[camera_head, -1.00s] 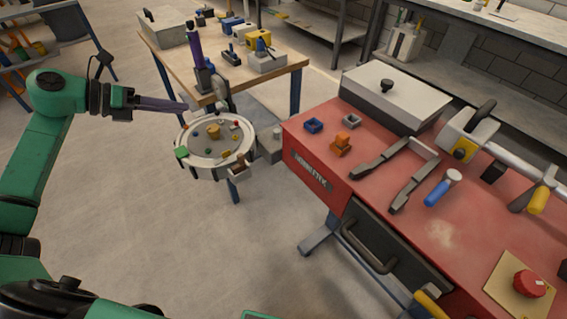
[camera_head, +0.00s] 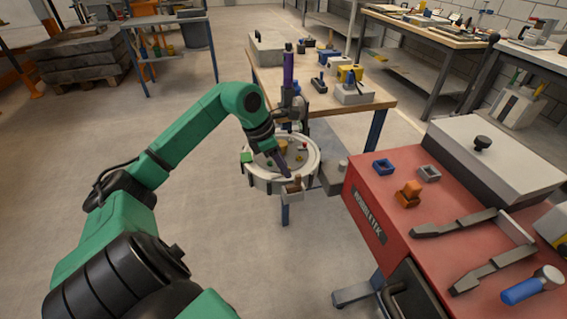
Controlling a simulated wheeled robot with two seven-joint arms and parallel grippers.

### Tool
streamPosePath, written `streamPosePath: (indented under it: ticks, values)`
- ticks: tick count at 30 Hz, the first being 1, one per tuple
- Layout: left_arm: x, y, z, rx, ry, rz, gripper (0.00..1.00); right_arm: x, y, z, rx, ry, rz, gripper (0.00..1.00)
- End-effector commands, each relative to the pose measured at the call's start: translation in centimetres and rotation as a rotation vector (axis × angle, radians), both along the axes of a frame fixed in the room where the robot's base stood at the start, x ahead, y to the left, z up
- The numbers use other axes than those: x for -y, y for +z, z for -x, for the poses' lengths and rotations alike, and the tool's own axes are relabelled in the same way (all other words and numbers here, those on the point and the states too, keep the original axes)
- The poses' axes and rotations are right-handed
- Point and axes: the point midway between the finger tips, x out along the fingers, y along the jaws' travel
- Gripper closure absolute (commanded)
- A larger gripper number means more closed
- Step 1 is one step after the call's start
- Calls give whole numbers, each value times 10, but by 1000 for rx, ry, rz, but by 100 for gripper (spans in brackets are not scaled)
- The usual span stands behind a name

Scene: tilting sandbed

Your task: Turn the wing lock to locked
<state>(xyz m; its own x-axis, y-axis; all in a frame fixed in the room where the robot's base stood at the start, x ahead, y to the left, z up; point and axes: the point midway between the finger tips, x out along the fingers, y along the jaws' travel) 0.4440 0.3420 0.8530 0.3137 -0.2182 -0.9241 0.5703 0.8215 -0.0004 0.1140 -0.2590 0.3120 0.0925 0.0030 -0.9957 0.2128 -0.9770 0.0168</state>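The round sandbed tray (camera_head: 262,185) with a pale rim stands at the near end of the wooden table, with small coloured pieces in it. At its front rim a small brown piece (camera_head: 295,186) sits on a light grey bracket (camera_head: 293,195); it looks like the wing lock, but its setting is too small to read. My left gripper (camera_head: 286,174) reaches over the tray and points down, its purple fingers close to the brown piece. I cannot tell whether they touch it or how far they are apart. My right gripper is out of view.
The red workbench (camera_head: 395,225) stands close on the right, with a blue block (camera_head: 383,167), an orange piece (camera_head: 409,194) and dark clamp arms on it. The floor in front is clear.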

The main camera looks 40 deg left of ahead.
Motion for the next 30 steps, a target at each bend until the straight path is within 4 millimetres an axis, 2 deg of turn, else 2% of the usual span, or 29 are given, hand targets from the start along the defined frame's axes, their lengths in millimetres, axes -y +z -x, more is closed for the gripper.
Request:
streamPosePath:
  ticks: [7,9,10,22,30]
  values:
    - [0,-2,-1,1,0,1,64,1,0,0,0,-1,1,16]
    - [0,-2,-1,1,0,1,91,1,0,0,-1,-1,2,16]
    - [0,-2,-1,1,1,1,100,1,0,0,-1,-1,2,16]
    - [0,-2,-1,1,21,0,100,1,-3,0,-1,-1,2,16]
    - [1,-4,0,1,141,-2,100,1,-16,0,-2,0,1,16]
